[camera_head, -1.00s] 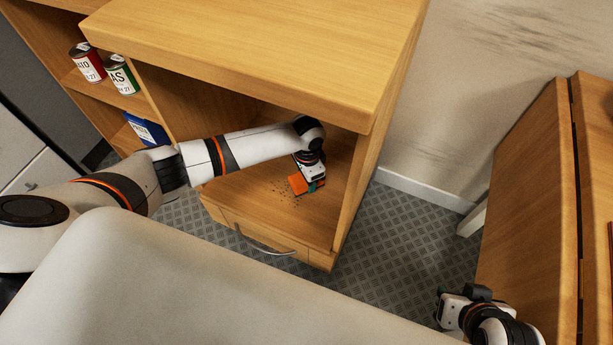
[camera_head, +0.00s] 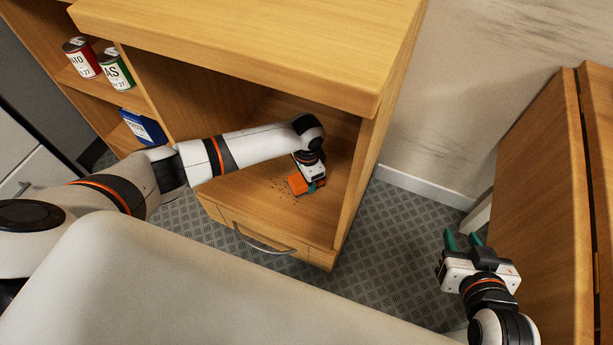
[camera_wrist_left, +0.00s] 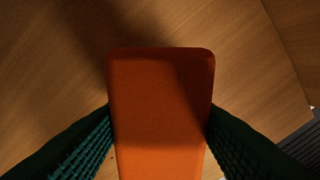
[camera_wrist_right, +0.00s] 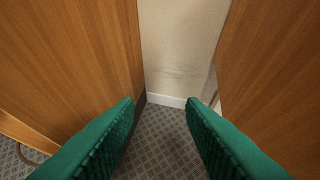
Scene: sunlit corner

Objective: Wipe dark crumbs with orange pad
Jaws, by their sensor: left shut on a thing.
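The orange pad (camera_head: 297,185) is at the cabinet's open lower shelf (camera_head: 245,178), toward its right side. My left gripper (camera_head: 311,186) is shut on the pad. In the left wrist view the pad (camera_wrist_left: 160,110) sits between the two green fingers, over the wood. Dark crumbs (camera_head: 284,193) lie scattered on the shelf just left of the pad. In the left wrist view the pad and fingers hide most of the crumbs. My right gripper (camera_head: 464,243) is open and empty over the floor at the right; its parted green fingers (camera_wrist_right: 160,115) also show in the right wrist view.
A drawer with a metal handle (camera_head: 262,243) is below the shelf. Two cans (camera_head: 82,57) and a blue box (camera_head: 143,128) stand in the left shelves. A wooden cabinet (camera_head: 535,200) stands close to my right gripper. Patterned floor (camera_head: 395,250) is free between.

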